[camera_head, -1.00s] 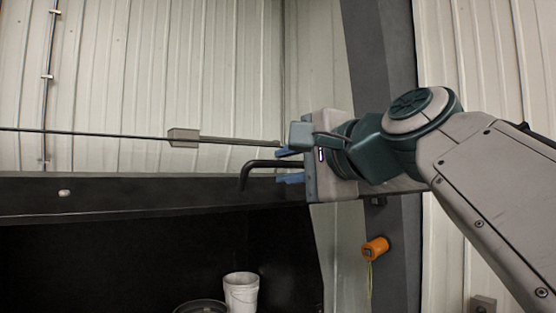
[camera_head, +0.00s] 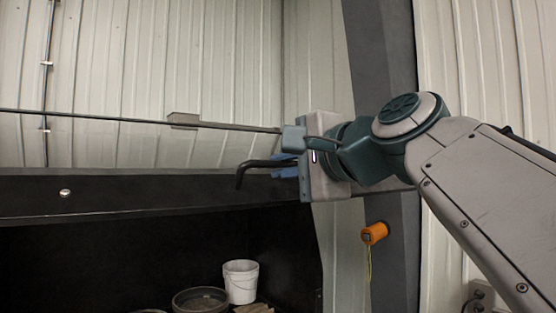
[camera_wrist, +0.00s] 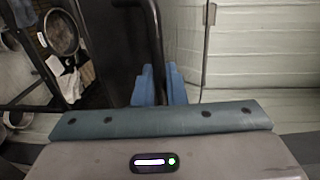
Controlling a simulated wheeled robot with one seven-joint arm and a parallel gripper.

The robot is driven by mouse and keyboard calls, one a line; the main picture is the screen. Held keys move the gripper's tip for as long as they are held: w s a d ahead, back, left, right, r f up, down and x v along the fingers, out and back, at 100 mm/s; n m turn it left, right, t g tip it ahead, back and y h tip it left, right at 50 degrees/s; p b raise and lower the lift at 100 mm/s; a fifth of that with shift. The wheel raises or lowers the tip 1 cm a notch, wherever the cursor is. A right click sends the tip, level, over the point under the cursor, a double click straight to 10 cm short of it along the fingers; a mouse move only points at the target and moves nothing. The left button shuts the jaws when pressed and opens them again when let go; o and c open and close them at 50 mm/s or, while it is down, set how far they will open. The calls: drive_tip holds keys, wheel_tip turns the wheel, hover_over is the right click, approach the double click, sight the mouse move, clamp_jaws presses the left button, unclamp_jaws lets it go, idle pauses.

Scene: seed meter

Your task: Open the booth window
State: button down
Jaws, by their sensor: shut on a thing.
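A dark panel (camera_head: 120,192) with a small light knob spans the left of the head view, above a dark opening. I take it as the booth window's frame. A black bent bar handle (camera_head: 262,165) stands in front of its right end, its left end bent downward. My gripper (camera_head: 288,166), with blue fingers, is shut on the right part of this handle. In the wrist view, the handle (camera_wrist: 152,35) runs down to my gripper (camera_wrist: 158,86), between the blue fingertips. The grip is partly hidden by the gripper's body.
A thin dark rod (camera_head: 90,117) with a grey block crosses above the panel. A white bucket (camera_head: 241,283) and a round dark container (camera_head: 201,300) are in the opening. A dark post (camera_head: 384,90) stands behind my arm, with an orange fixture (camera_head: 374,233) on it.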

sight(281, 190)
drive_tip(key=f, duration=0.1)
drive_tip(key=f+b, duration=0.1)
drive_tip(key=w+f+b, duration=0.1)
drive_tip(key=f, duration=0.1)
drive_tip(key=shift+a, duration=0.3)
drive_tip(key=shift+s+r, duration=0.1)
drive_tip(key=c, duration=1.6)
unclamp_jaws()
drive_tip(key=shift+c, duration=0.2)
drive_tip(key=b+v, duration=0.3)
drive_tip(key=v, duration=1.1)
drive_tip(key=shift+r, duration=0.1)
